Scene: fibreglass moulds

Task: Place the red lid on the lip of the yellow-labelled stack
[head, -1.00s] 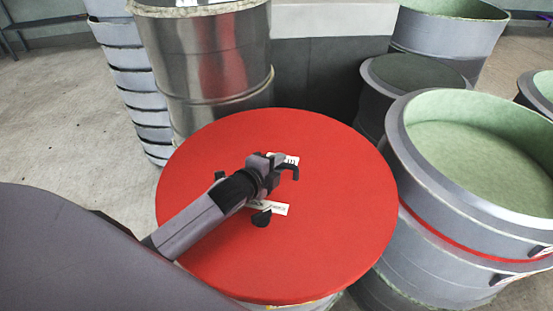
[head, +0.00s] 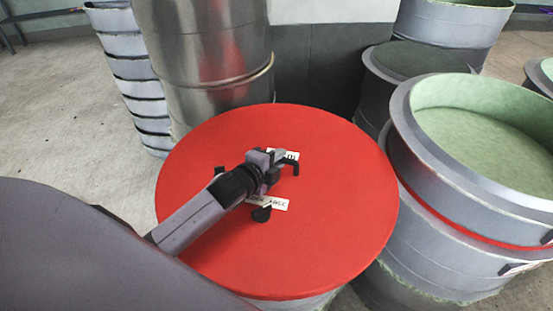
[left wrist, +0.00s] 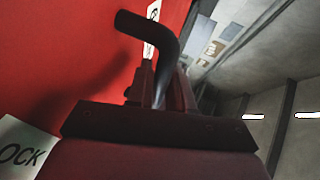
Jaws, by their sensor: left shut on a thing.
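The red lid (head: 335,215) is a large flat disc in the middle of the head view, with black fittings and white labels on top. My left gripper (head: 275,170) reaches over it from the left and is shut on a black bent handle of the lid. The handle (left wrist: 160,45) shows between the fingers in the left wrist view, with the red lid (left wrist: 75,55) beside it. A grey container (head: 312,303) shows only as a sliver under the lid's front edge. Its label is hidden, and I cannot tell whether the lid touches it. My right gripper is not in view.
An open grey mould with a green inside (head: 485,130) stands close on the right, a red band around it. A metal drum (head: 205,70) and a stack of pale rings (head: 138,85) stand behind at left. A dark-topped drum (head: 410,62) stands behind at right. Floor at far left is clear.

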